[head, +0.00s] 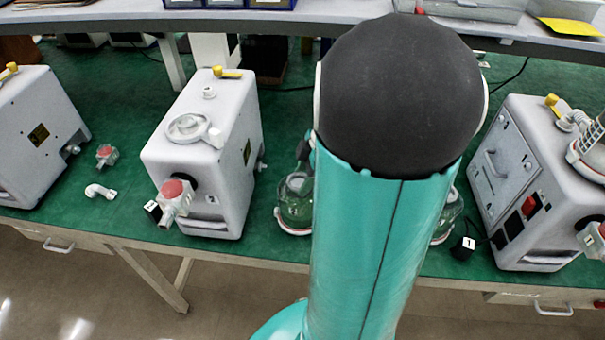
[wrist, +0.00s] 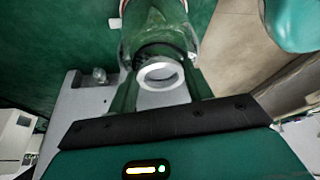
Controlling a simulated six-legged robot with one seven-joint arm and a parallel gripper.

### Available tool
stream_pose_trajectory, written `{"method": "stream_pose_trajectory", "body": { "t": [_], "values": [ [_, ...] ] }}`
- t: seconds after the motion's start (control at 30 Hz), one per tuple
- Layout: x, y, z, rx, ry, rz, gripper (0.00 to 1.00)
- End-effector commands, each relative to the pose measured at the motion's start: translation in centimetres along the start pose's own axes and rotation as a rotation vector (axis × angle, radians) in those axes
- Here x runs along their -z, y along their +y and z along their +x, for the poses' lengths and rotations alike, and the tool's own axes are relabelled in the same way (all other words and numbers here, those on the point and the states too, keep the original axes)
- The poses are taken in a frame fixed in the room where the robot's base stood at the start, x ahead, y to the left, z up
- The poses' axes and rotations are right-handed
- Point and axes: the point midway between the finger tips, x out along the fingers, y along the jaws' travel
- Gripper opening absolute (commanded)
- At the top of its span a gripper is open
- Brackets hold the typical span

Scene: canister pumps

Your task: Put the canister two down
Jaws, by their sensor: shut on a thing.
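In the wrist view my gripper (wrist: 162,92) is shut on a clear canister (wrist: 152,22). Its fingers lie on both sides of the neck, around a white ring (wrist: 160,73). The green bench top shows through the glass. In the head view a glass canister (head: 295,203) with a pale base ring shows just left of my arm. Part of another glass canister (head: 449,214) shows right of my arm. My arm hides the gripper and much of the bench between them. I cannot tell whether the held canister touches the bench, or read a number on it.
A white pump (head: 208,150) stands left of the canisters, another pump (head: 530,180) at the right, and a third (head: 35,135) at far left. A black block marked 1 (head: 464,248) lies near the front edge. Small fittings (head: 100,191) lie on the green bench (head: 125,225) at left.

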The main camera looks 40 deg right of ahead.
Motion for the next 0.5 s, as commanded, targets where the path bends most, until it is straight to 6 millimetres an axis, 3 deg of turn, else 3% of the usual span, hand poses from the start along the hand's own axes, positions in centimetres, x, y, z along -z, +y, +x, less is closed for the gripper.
{"method": "stream_pose_trajectory", "body": {
  "t": [0.3, 0.33, 0.43, 0.5],
  "values": [
    [-0.05, 0.05, 0.21, -0.002, 0.000, -0.001, 0.09],
    [-0.08, 0.02, 0.28, -0.001, 0.000, 0.000, 0.52],
    [-0.07, 0.02, 0.24, -0.001, 0.000, -0.001, 0.72],
    [-0.06, 0.02, 0.24, -0.001, 0.000, -0.001, 0.72]
  ]
}}
